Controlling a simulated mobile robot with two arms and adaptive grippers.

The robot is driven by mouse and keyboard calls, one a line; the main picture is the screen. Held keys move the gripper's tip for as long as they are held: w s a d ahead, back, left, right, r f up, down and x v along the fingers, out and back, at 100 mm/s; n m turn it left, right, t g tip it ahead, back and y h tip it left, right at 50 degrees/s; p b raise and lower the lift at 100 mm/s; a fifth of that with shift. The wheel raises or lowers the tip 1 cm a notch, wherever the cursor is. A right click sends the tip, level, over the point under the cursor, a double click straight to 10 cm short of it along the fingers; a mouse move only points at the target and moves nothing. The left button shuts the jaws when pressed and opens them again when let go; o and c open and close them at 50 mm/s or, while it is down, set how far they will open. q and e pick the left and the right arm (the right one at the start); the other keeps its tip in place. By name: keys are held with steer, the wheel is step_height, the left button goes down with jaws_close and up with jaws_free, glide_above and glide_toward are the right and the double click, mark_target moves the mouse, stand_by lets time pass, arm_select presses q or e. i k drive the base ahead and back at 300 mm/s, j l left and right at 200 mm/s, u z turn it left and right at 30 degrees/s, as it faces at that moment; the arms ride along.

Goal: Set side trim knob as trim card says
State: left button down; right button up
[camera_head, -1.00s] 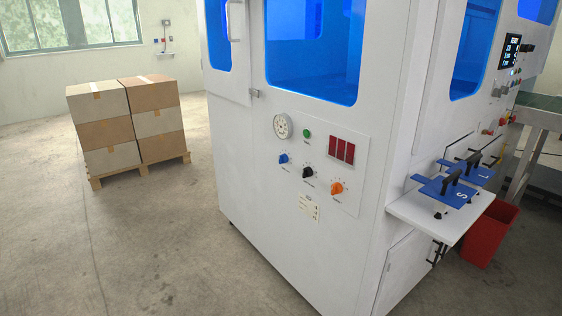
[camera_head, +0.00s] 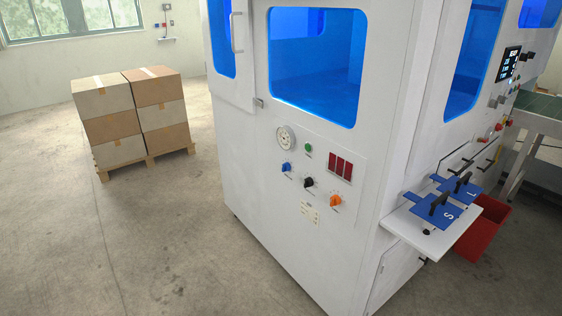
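The side panel on the white machine (camera_head: 240,180) carries three knobs in a slanting row: a blue knob (camera_head: 286,167), a black knob (camera_head: 308,182) and an orange knob (camera_head: 335,201). Their labels are too small to read, so I cannot tell which is the side trim knob. A small pale card (camera_head: 309,213) with print is fixed below the knobs; it may be the trim card, but its text is unreadable. A round dial (camera_head: 286,138), a green button (camera_head: 308,148) and a dark red display (camera_head: 340,167) sit above the knobs. Neither gripper is in view.
A white shelf (camera_head: 455,240) with blue plates marked S (camera_head: 430,208) and L (camera_head: 458,188) juts from the machine's right face. A red bin (camera_head: 487,228) stands below it. Stacked boxes (camera_head: 130,108) on a pallet stand at left. The floor (camera_head: 150,235) before the machine is clear.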

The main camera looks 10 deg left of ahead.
mark_target(286, 167)
steer(key=i+j, duration=0.1)
steer(key=j, duration=0.25)
steer(key=i+j, duration=0.15)
steer(key=j, duration=0.25)
steer(key=i+j, duration=0.1)
steer(key=j, duration=0.25)
steer(key=i+j, duration=0.1)
steer(key=j, duration=0.3)
steer(key=i+j, duration=0.15)
steer(key=j, duration=0.2)
steer(key=u, duration=0.05)
